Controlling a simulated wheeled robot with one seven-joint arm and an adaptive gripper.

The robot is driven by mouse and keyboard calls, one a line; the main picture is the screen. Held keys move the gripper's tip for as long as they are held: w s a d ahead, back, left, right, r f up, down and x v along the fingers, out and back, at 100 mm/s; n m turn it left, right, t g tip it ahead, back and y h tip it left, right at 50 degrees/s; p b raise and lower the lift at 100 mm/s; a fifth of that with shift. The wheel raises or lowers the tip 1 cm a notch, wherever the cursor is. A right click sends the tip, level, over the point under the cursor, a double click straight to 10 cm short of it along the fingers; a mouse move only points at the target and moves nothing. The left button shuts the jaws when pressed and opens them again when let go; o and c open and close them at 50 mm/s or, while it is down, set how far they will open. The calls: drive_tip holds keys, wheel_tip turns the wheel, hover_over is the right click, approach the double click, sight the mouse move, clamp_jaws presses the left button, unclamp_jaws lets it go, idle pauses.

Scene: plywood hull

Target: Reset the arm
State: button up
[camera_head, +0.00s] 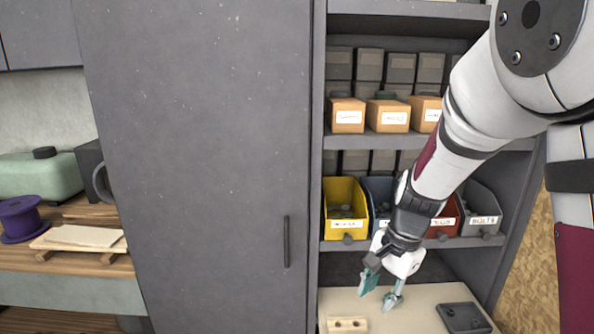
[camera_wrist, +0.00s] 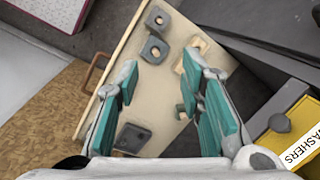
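My gripper (camera_head: 381,294) hangs from the arm over a pale board or drawer bottom (camera_head: 395,322) below the bin shelf. Its two teal-padded fingers are apart, with nothing between them that I can see. In the wrist view my gripper (camera_wrist: 161,68) is also open, with the fingers spread to left and right above the pale surface (camera_wrist: 127,72). A grey nut-like piece (camera_wrist: 154,50) shows between and beyond the fingertips. The arm reaches down from the upper right in the head view and covers part of the shelves.
A yellow bin (camera_head: 345,217) and a grey bin (camera_head: 481,215) stand on the shelf beside the arm. A wooden block (camera_head: 347,325) and a dark plate (camera_head: 464,317) lie on the pale surface. A tall grey cabinet door (camera_head: 200,150) stands left. A purple spool (camera_head: 20,218) sits on the bench.

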drive_tip(key=s+d+r+n+t+h, duration=0.1)
drive_tip(key=s+r+n+t, duration=0.1)
drive_tip(key=s+r+n, duration=0.3)
drive_tip(key=s+d+r+n+t, duration=0.1)
drive_tip(key=s+r+n+t, duration=0.1)
drive_tip(key=s+r+n, duration=0.4)
drive_tip(key=shift+s+r+h, duration=0.4)
drive_tip(key=shift+s+r, duration=2.2)
drive_tip(key=shift+s, duration=2.85)
